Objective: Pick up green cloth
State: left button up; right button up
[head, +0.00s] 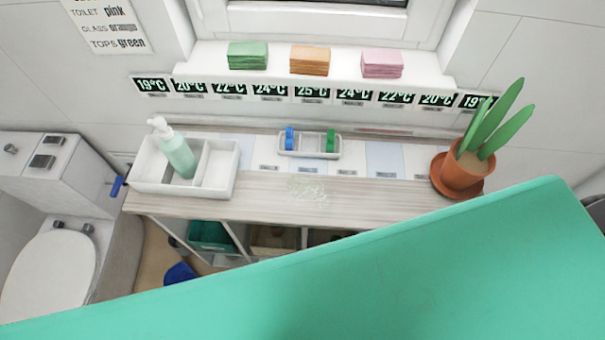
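A folded stack of green cloth (248,56) lies on the white windowsill (210,70) at the back, left of the window's middle. An orange cloth stack (310,60) lies to its right, and a pink cloth stack (382,63) further right. The stacks are apart from each other, and nothing touches the green one. Neither of my grippers shows in the head view.
A large teal surface (400,270) fills the near foreground, hiding what is below; I cannot tell what it is. Behind it, a wooden counter (380,195) holds a white caddy (220,180) with a pump bottle (178,155), a small tray (310,152) and a potted plant (462,175).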

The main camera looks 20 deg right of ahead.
aim_at(240, 55)
jog(key=j+z, duration=0.2)
jog(key=j, duration=1.15)
